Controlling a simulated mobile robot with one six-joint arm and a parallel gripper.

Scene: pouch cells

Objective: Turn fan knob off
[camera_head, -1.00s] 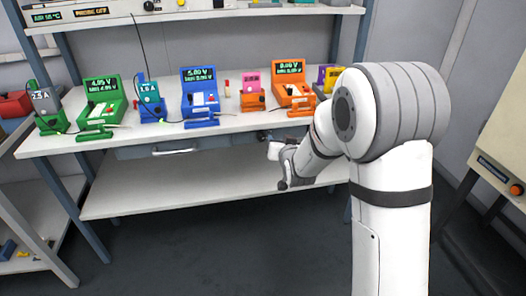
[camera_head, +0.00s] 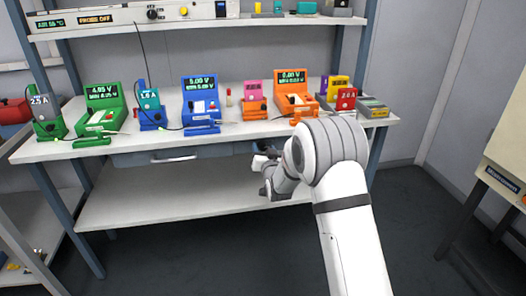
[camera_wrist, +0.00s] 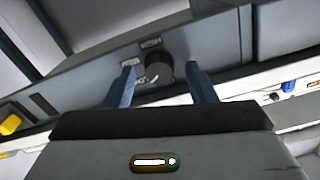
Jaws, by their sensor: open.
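A round dark knob (camera_wrist: 159,67) sits on a grey panel (camera_wrist: 95,72) in the wrist view. Small labels lie around it, too blurred to read, and I cannot tell which way the knob points. My gripper (camera_wrist: 160,80) is open, with one blue-grey finger on each side of the knob. Gaps show between the fingers and the knob; contact is not visible. In the head view my gripper (camera_head: 264,163) is at the bench's front edge, just below the worktop, and the knob is not clear there.
The white worktop (camera_head: 205,146) carries several coloured testers, including a blue one (camera_head: 201,95) and a green one (camera_head: 103,100). A drawer (camera_head: 173,158) is left of my gripper. A lower shelf (camera_head: 170,195) is bare. The upper shelf holds a display unit (camera_head: 100,20).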

